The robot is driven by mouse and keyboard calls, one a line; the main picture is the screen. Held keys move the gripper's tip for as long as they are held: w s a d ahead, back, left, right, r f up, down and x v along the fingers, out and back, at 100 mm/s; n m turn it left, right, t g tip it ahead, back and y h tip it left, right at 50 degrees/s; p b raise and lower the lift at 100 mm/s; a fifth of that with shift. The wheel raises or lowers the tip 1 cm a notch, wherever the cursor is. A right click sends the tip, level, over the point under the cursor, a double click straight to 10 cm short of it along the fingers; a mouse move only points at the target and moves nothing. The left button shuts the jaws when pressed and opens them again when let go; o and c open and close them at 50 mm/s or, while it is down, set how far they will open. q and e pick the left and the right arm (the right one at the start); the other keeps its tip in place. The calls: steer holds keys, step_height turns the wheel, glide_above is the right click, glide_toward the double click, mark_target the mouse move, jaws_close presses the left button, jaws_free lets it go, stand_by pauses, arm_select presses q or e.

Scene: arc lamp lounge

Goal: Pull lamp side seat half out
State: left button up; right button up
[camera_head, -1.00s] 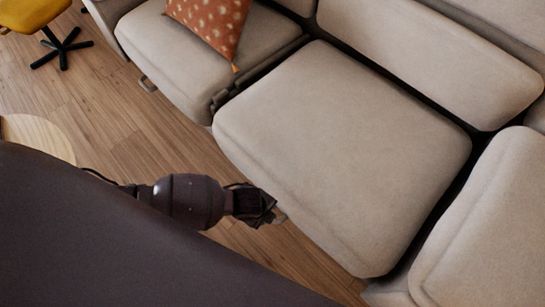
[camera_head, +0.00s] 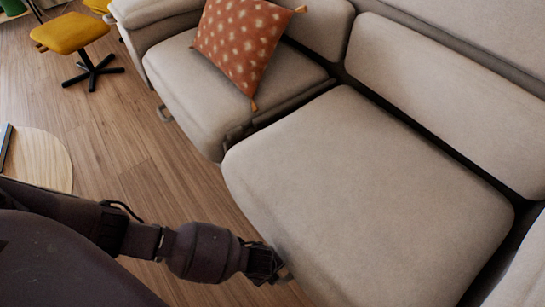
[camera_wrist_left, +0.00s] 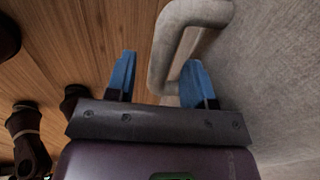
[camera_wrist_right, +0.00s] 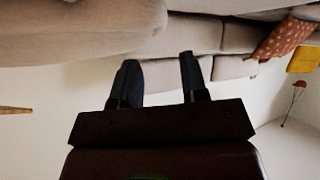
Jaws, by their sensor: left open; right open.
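The sofa's middle seat (camera_head: 370,190) is a beige cushion block, its front edge roughly in line with the left seat (camera_head: 230,85). My left gripper (camera_head: 268,268) is at the front of the middle seat. In the left wrist view, a grey loop handle (camera_wrist_left: 163,65) on the fabric front has its bar between the open blue fingers (camera_wrist_left: 160,72); no grip shows. My right gripper (camera_wrist_right: 158,75) is open and empty in its wrist view, apart from the sofa. Which seat is beside a lamp cannot be told.
An orange patterned pillow (camera_head: 242,45) lies on the left seat. A yellow stool (camera_head: 75,40) stands at the upper left, and a round wooden table (camera_head: 40,160) is at the left edge. Bare wood floor (camera_head: 140,150) lies along the sofa front.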

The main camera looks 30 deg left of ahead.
arm_select(q)
steer(key=shift+w+f, duration=0.1)
steer(key=shift+f, duration=0.4)
jaws_close()
